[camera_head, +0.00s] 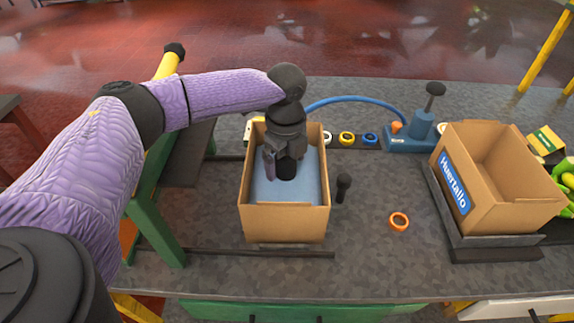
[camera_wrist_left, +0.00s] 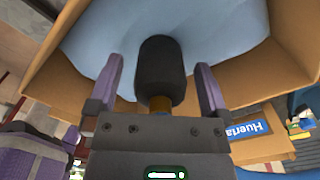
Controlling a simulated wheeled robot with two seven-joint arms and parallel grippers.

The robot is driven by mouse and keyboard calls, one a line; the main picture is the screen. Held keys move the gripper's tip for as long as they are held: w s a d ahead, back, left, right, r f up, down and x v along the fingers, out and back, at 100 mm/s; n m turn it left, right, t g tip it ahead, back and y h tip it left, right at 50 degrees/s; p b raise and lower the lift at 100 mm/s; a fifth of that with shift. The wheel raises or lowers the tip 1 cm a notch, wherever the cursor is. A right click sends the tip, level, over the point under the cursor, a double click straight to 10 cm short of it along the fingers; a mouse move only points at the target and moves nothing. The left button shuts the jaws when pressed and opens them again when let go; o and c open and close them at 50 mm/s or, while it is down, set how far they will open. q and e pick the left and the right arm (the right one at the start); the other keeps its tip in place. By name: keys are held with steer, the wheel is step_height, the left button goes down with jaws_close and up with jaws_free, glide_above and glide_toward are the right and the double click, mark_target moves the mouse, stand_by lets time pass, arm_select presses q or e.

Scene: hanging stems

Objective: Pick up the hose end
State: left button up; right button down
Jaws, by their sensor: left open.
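My left gripper (camera_head: 284,165) reaches down over an open cardboard box (camera_head: 284,222) with a pale blue filling (camera_head: 308,188). Its purple fingers are apart in the left wrist view (camera_wrist_left: 158,66). Between them is a black cylinder (camera_wrist_left: 160,68) with a brass collar (camera_wrist_left: 160,104), which looks like the hose end. Gaps show between it and both fingers. The cylinder also shows below the gripper in the head view (camera_head: 287,170). The blue hose (camera_head: 355,98) arches from the pump to behind the gripper, where its join to the cylinder is hidden. My right gripper is not in view.
The blue pump (camera_head: 412,138) stands at the back right. An orange ring (camera_head: 399,221) and a black knobbed piece (camera_head: 343,187) are right of the box. Another cardboard box (camera_head: 500,180) stands farther right. The grey table's front centre is clear.

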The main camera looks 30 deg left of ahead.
arm_select(q)
steer(key=shift+f, duration=0.3)
steer(key=shift+r, duration=0.1)
jaws_close()
steer(key=shift+r, duration=0.1)
